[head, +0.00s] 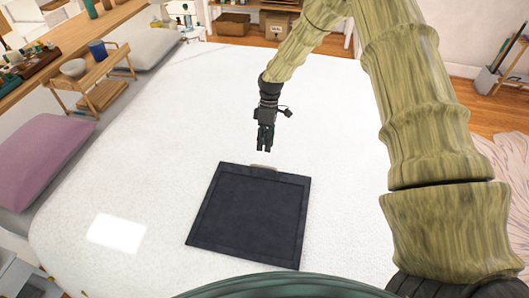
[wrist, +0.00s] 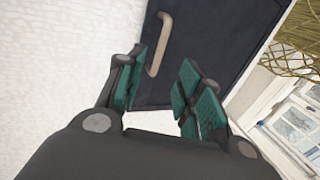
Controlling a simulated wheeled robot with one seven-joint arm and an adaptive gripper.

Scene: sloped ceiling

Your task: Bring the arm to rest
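My gripper (head: 265,148) hangs from my bent arm over the white surface, pointing down, just beyond the far edge of a dark flat panel. In the wrist view my gripper (wrist: 160,95) has its green-padded fingers apart, with nothing between them. The dark square panel (head: 250,215) has a raised rim and lies on the white surface (head: 150,140). Its pale curved handle (head: 264,168) is on the far edge, close to the fingertips in the head view. The handle (wrist: 159,45) also shows beyond the fingers in the wrist view, apart from them.
A wooden tray stand (head: 92,75) with a bowl (head: 73,68) and a blue cup (head: 97,50) stands at the upper left. A purple cushion (head: 42,160) lies on the left. The white surface around the panel is mostly clear.

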